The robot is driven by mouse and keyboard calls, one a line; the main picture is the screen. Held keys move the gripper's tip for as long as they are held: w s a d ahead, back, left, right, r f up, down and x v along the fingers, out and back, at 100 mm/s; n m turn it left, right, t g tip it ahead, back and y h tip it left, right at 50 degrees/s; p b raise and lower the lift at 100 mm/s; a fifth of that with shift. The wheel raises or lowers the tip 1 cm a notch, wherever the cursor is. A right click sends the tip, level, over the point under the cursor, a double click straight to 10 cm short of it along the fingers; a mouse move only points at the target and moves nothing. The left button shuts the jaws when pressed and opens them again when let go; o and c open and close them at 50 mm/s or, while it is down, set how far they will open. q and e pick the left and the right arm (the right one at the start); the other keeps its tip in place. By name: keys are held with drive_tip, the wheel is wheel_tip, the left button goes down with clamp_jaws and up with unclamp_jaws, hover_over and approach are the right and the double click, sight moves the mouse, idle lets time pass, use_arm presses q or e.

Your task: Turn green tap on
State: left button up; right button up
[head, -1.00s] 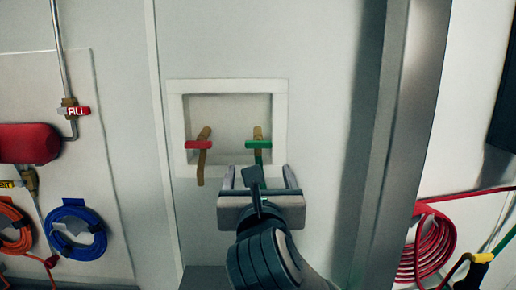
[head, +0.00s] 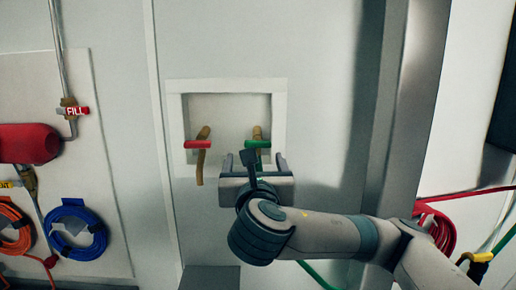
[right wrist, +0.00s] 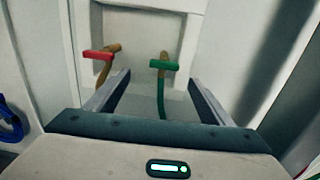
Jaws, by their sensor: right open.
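The green tap (head: 257,143) is a green bar handle on a brass pipe in a white recessed wall box (head: 281,110). A green hose hangs below it. The red tap (head: 197,144) is to its left in the same box. My right gripper (head: 254,160) is open and empty, just below and in front of the green tap, not touching it as far as I can see. In the right wrist view the green tap (right wrist: 165,65) shows ahead, between the open fingers and slightly beyond their tips. The hose's upper part is partly hidden by the gripper. My left gripper is out of view.
A grey vertical post (head: 402,110) stands to the right. Coiled blue hose (head: 75,229) and orange hose (head: 10,228) hang at left near a red cylinder (head: 28,143). Red hose (head: 440,228) hangs at far right. The wall around the box is clear.

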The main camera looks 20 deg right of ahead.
sight(258, 146)
drive_tip(key=x, duration=0.7)
drive_tip(key=d+x, duration=0.1)
drive_tip(key=x, duration=0.2)
drive_tip(key=shift+w+d+f, duration=0.1)
drive_tip(key=shift+w+f, duration=0.1)
drive_tip(key=shift+f, duration=0.05)
drive_tip(key=c, duration=1)
drive_tip(key=shift+c, duration=0.2)
